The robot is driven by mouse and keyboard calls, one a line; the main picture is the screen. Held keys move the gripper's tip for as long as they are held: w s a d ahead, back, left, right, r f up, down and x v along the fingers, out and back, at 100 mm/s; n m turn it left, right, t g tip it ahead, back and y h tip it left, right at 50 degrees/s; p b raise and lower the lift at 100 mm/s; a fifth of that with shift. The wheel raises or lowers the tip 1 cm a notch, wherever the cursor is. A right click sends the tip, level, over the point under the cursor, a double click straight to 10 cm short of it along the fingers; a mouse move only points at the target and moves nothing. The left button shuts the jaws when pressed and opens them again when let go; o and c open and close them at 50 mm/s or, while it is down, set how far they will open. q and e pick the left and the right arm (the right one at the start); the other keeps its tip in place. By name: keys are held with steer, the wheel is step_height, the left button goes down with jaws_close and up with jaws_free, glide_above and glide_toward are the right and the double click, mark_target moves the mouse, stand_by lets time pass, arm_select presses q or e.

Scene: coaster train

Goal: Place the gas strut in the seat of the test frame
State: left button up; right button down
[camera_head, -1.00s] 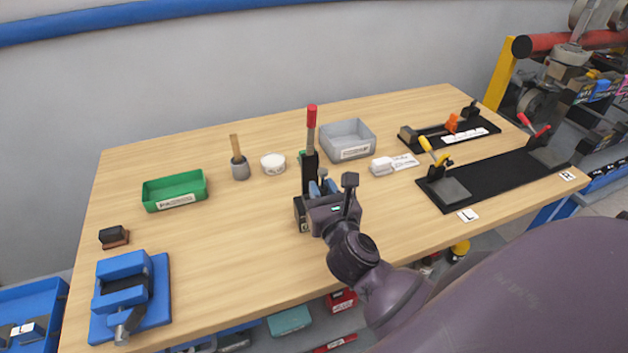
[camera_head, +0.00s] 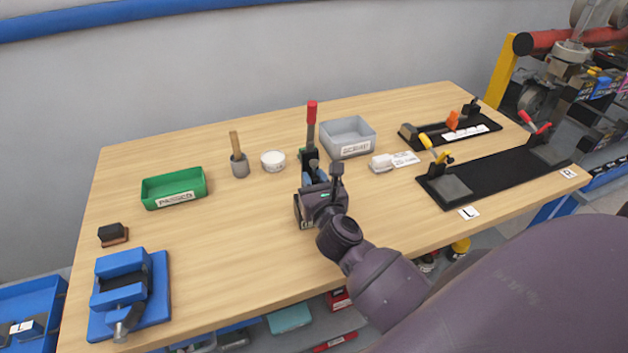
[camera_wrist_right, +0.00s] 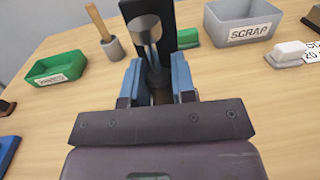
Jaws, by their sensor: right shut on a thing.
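The test frame (camera_head: 311,130) is a black upright with a red-handled lever, near the middle of the table; its black upright (camera_wrist_right: 166,12) also shows in the wrist view. My right gripper (camera_head: 314,178) is at the front of it and hides its lower part. In the wrist view the blue fingers of my right gripper (camera_wrist_right: 157,85) are shut on a dark, upright cylindrical piece, apparently the gas strut (camera_wrist_right: 158,82). My left gripper is not in view.
A blue vise (camera_head: 160,290) stands front left; black fixtures (camera_head: 490,180) lie right. The front-middle table is clear.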

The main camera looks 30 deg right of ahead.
steer(key=shift+f, duration=0.15)
steer(key=c, duration=0.9)
jaws_free()
steer(key=shift+c, duration=0.2)
steer(key=shift+s+a, duration=0.1)
steer(key=shift+s, duration=0.1)
steer(key=b+v, duration=0.1)
steer(key=v, duration=1)
steer(key=shift+s+r, duration=0.25)
steer(key=shift+a, duration=0.1)
steer(key=shift+s, duration=0.1)
